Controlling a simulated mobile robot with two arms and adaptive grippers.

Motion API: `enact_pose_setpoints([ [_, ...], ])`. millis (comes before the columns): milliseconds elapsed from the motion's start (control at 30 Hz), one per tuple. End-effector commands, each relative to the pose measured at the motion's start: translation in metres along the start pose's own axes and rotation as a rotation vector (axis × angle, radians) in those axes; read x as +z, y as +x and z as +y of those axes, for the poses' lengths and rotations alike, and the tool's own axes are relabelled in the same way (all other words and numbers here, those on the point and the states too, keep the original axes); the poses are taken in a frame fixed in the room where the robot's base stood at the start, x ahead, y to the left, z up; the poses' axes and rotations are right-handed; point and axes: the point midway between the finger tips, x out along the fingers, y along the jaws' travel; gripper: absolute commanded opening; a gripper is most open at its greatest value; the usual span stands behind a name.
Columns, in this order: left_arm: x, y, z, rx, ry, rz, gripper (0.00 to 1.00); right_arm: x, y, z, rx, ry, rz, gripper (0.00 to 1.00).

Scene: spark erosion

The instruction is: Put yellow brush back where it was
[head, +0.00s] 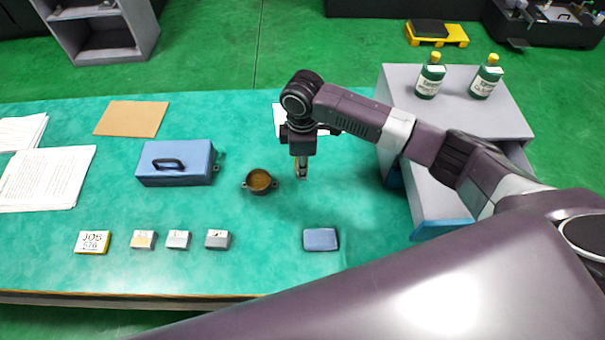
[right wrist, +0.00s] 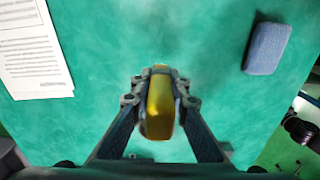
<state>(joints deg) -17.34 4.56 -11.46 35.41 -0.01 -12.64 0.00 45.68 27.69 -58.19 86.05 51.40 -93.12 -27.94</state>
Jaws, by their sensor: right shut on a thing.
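My right gripper (head: 301,168) is over the green table, right of the round brown dish. In the right wrist view its two fingers (right wrist: 160,90) are closed on a long yellow thing, the yellow brush (right wrist: 160,108). The brush sits between the fingers with its yellow back showing; its bristles are hidden. I cannot tell whether it touches the table. My left gripper is not in view.
A brown dish (head: 259,181) is left of the gripper, a blue-grey block (head: 320,239) in front. A blue toolbox (head: 176,164), several small blocks and papers lie further left. A grey cabinet (head: 465,115) with two green bottles stands right. The table between is clear.

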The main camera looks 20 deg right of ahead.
Motion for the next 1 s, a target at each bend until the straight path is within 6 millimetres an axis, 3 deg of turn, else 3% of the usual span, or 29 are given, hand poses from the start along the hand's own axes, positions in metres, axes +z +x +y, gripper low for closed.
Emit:
enact_pose_setpoints([
  [300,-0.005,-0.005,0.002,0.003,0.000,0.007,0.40,0.001,0.040,-0.001,-0.001,0.000,-0.002,0.00],
  [700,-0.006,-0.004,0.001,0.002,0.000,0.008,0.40,0.001,0.046,-0.001,0.000,0.000,-0.002,0.00],
  [733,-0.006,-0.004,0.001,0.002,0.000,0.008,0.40,0.001,0.045,0.000,0.000,0.000,-0.002,0.18],
  [800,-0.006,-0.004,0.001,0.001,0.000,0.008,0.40,0.001,0.045,0.000,0.000,0.000,-0.002,0.26],
  [867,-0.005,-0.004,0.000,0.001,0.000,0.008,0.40,0.001,0.045,0.000,0.000,0.000,-0.002,0.32],
  [1000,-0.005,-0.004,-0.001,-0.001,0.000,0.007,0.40,0.001,0.045,0.000,0.000,0.000,-0.002,0.32],
])
